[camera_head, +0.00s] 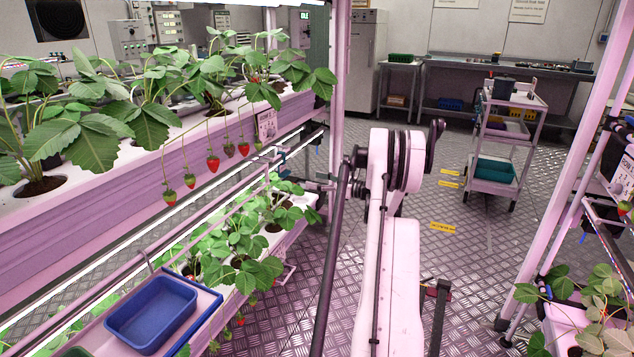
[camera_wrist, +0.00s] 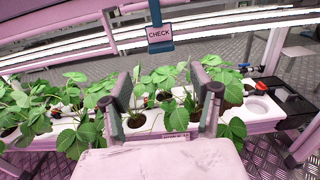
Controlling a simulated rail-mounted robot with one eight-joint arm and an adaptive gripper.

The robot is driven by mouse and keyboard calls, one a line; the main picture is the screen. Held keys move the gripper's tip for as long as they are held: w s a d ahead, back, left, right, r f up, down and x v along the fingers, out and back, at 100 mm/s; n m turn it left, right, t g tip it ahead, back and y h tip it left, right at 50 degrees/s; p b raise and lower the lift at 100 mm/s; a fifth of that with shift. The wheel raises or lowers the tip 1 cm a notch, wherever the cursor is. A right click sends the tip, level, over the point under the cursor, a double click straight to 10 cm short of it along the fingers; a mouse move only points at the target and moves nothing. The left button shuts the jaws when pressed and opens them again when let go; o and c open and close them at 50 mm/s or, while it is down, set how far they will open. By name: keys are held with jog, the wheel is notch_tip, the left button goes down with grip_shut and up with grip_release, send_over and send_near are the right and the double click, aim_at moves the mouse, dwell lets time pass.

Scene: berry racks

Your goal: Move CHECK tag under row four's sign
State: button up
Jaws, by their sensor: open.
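In the wrist view, the CHECK tag (camera_wrist: 160,33) is a pinkish plate with dark lettering on a blue holder. It hangs at the pink rail at the top centre, above the plants. My gripper (camera_wrist: 165,98) is open and empty, its two dark fingers apart below the tag in the picture and not touching it. In the head view, a small white sign (camera_head: 266,125) is on the left rack's upper trough. Another sign (camera_head: 623,178) is on the right rack. I cannot read a row number on either. My gripper and the tag cannot be made out in the head view.
Strawberry plants fill a lower white trough (camera_wrist: 148,122) around my fingers in the wrist view. Red berries (camera_head: 213,163) hang from the upper left trough. A blue tray (camera_head: 152,312) sits at the lower left. The aisle floor (camera_head: 470,240) is clear up to a cart (camera_head: 495,187).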

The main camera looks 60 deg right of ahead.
aim_at(288, 174)
jog(key=shift+w+a, duration=0.2)
jog(key=shift+w, duration=1.8)
jog(key=shift+w+a, duration=0.25)
jog(key=shift+w, duration=1.7)
jog(key=shift+w+a, duration=0.2)
jog(key=shift+w, duration=1.8)
jog(key=c, duration=1)
jog(key=shift+r+p, duration=0.45)
jog(key=shift+r, duration=0.55)
jog(key=shift+c, duration=0.3)
jog(key=shift+s, duration=0.2)
jog(key=s+b, duration=0.1)
jog(key=s, duration=0.5)
jog(key=shift+s+d, duration=0.3)
jog(key=shift+d, duration=0.1)
